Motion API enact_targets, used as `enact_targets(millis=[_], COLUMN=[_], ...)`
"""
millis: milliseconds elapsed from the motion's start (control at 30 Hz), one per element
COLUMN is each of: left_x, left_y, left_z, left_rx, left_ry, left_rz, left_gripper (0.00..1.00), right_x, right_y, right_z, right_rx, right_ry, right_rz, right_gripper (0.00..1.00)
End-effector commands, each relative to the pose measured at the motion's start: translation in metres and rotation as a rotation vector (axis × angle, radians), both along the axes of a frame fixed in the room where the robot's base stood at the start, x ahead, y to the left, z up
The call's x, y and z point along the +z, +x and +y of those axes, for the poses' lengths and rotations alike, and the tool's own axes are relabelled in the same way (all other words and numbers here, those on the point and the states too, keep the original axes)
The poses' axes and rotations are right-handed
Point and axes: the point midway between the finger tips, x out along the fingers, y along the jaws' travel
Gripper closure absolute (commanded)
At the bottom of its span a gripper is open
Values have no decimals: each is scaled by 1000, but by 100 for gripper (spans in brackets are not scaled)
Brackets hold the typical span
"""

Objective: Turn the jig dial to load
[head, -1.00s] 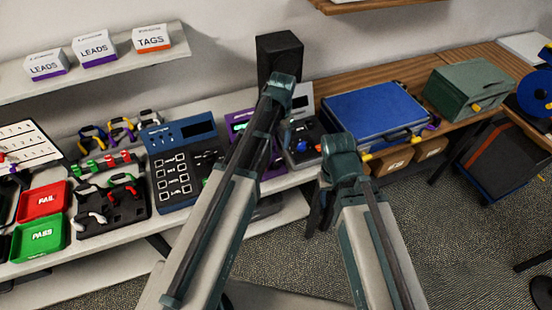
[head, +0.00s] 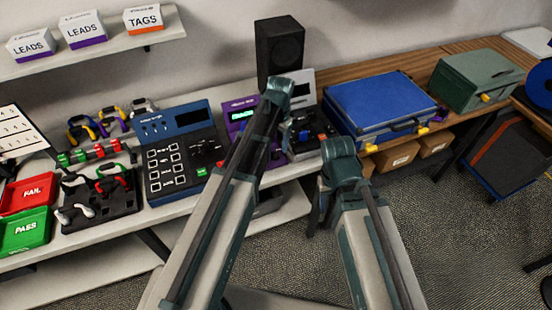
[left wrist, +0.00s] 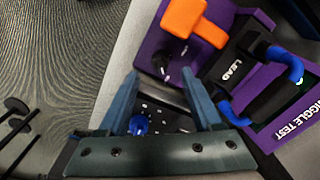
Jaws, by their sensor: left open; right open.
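The purple jig (head: 238,115) stands on the white bench, partly hidden by my left arm in the head view. In the left wrist view the jig (left wrist: 145,45) carries a black dial (left wrist: 161,66), an orange lever (left wrist: 192,20) and a blue-ended lead in a slot marked LEAD. The dial's setting is too small to read. My left gripper (left wrist: 162,85) is open, with its fingertips near the dial and nothing held. Its fingers are mostly hidden behind the arm in the head view. My right gripper (head: 316,205) hangs low before the bench, mostly hidden by its wrist.
A dark panel with a blue knob (left wrist: 138,125) shows between my left fingers. A blue tester (head: 178,150) stands left of the jig. A blue case (head: 375,100) lies to the right. Red FAIL (head: 27,193) and green PASS (head: 25,229) trays are far left.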

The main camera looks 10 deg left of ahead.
Motion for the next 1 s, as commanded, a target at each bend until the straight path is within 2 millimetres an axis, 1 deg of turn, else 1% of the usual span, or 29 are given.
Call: enact_targets(millis=[33, 200, 300, 467, 733, 767, 800, 967, 1000], left_x=[-15, -39, -49, -57, -56, -56, -56, -56, -56], left_y=[0, 1, 1, 1, 1, 1, 1, 1, 1], left_z=[1, 2, 2, 3, 3, 3, 3, 3, 3], left_rx=[0, 0, 0, 0, 0, 0, 0, 0, 0], left_ry=[0, 0, 0, 0, 0, 0, 0, 0, 0], left_rz=[0, 0, 0, 0, 0, 0, 0, 0, 0], left_gripper=[34, 34, 34, 34, 34, 35, 43, 71, 79], right_x=[-15, -39, -49, -57, -56, -56, -56, -56, -56], right_y=[0, 0, 0, 0, 0, 0, 0, 0, 0], right_z=[0, 0, 0, 0, 0, 0, 0, 0, 0], right_rx=[0, 0, 0, 0, 0, 0, 0, 0, 0], right_ry=[0, 0, 0, 0, 0, 0, 0, 0, 0], right_rz=[0, 0, 0, 0, 0, 0, 0, 0, 0], right_gripper=[50, 50, 50, 50, 50, 50, 50, 50, 50])
